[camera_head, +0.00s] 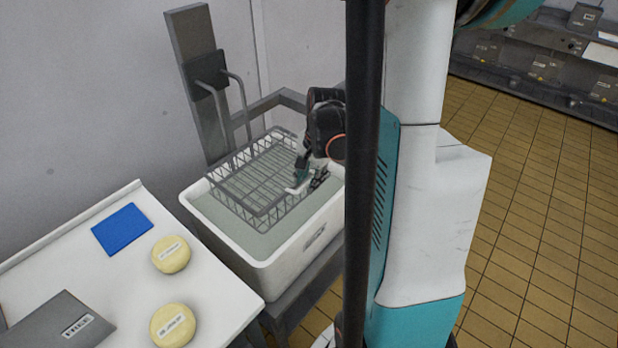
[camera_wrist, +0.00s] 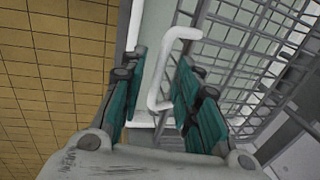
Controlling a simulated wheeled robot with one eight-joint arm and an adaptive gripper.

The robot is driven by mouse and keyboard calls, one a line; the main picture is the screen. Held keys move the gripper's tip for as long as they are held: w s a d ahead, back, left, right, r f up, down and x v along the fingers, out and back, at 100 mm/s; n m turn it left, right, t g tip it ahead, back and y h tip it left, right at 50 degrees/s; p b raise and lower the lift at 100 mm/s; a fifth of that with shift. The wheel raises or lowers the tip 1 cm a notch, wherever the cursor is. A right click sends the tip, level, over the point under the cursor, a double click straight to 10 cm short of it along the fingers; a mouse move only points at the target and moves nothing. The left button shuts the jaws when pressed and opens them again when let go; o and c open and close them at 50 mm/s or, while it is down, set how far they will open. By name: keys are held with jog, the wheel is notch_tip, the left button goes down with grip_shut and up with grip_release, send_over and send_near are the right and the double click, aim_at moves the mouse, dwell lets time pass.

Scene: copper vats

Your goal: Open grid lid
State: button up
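The grid lid (camera_head: 262,172) is a grey wire lattice with a basket-like rim, lying over the white tub (camera_head: 285,255) in the head view. Its bars also fill the right of the wrist view (camera_wrist: 262,62). A white bracket-shaped handle (camera_wrist: 160,75) stands at the grid's edge in the wrist view; a small white piece of it shows in the head view (camera_head: 296,190). My gripper (camera_head: 309,180) is at the tub's right side. In the wrist view my gripper (camera_wrist: 155,92) has its teal fingers apart, with the handle between them, nearer the right finger. Contact cannot be told.
A white table (camera_head: 215,290) at left holds a blue pad (camera_head: 122,229), two yellow rounds (camera_head: 171,254) and a grey plate (camera_head: 62,325). A grey post (camera_head: 197,75) with curved bars stands behind the tub. Tiled floor (camera_head: 540,190) is clear at right.

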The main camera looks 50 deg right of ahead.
grip_shut()
